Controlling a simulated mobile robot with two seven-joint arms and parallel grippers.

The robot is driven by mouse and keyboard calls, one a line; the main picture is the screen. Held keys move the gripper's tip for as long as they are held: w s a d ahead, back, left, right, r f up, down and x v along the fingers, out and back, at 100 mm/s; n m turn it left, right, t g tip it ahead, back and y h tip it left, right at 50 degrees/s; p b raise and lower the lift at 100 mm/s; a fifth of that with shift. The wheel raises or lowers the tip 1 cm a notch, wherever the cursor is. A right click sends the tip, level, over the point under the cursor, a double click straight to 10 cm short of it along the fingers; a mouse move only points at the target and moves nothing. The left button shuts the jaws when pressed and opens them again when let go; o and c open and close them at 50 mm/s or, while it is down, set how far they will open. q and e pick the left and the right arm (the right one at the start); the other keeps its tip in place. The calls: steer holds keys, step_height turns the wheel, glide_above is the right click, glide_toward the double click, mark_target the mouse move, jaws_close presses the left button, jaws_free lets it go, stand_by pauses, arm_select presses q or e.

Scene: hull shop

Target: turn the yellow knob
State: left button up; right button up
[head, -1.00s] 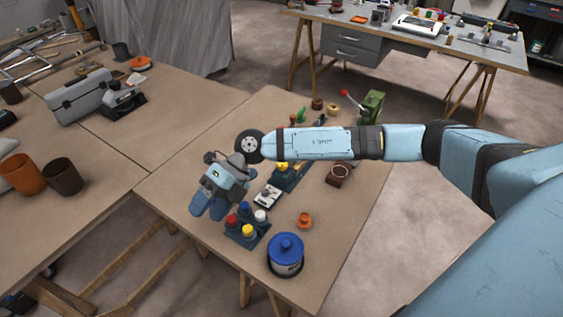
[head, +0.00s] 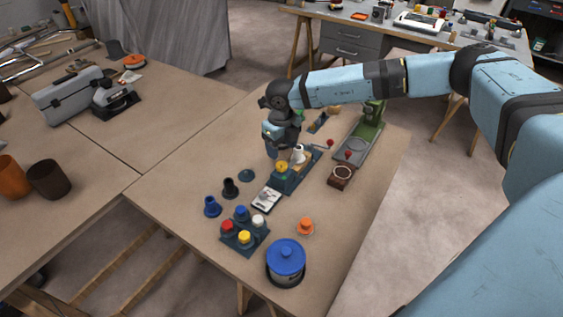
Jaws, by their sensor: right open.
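A yellow knob (head: 282,167) sits on the near end of a dark teal base (head: 294,182) in the middle of the table, with a white knob (head: 298,154) beside it on the same base. My right gripper (head: 275,153) points down just behind and left of the yellow knob, close above the base. It is open with nothing visible in it, and I cannot tell whether it touches the knob. My left gripper is out of view.
A block with red, blue, white and yellow caps (head: 244,245), a blue-lidded pot (head: 286,262) and an orange knob-shaped piece (head: 306,226) stand nearer. A brown box (head: 341,176) and a green machine (head: 360,145) stand to the right. The table's front left is clear.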

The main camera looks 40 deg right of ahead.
mark_target(282, 164)
step_height(282, 164, down, 7)
steer(key=shift+r, duration=0.2)
steer(key=c, duration=0.9)
